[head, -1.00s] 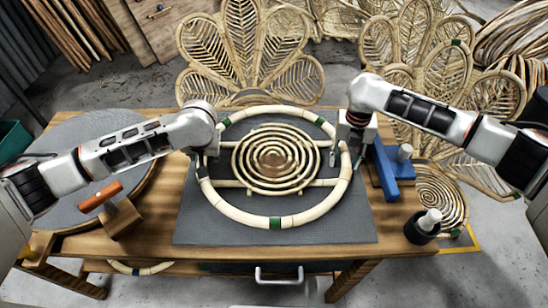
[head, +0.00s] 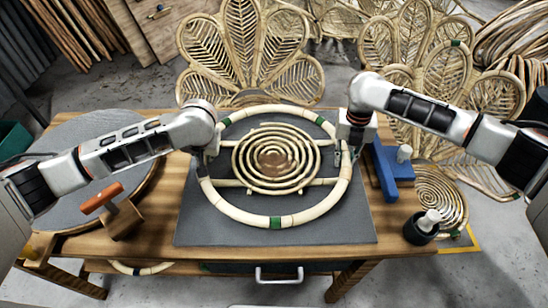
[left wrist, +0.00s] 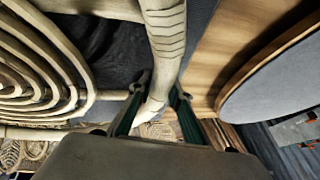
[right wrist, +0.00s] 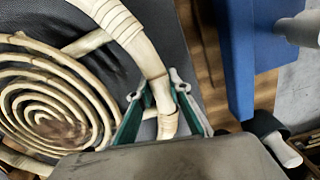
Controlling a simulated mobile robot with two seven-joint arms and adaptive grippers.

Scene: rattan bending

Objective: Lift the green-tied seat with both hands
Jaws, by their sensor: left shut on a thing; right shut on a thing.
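The round rattan seat (head: 240,216), a pale ring with green ties and a coiled spiral in the middle, is over the dark grey mat on the table in the head view. Whether it touches the mat is hard to tell. My left gripper (head: 208,150) is shut on the ring's left side. In the left wrist view its fingers (left wrist: 161,92) lie on both sides of the rim (left wrist: 167,35). My right gripper (head: 346,152) is shut on the ring's right side. In the right wrist view its fingers (right wrist: 158,90) straddle the rim (right wrist: 148,55).
The grey mat (head: 345,228) lies on the wooden table (head: 395,236). A blue tool (head: 383,170) stands close right of my right gripper. A dark cup (head: 421,230) is at the right edge.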

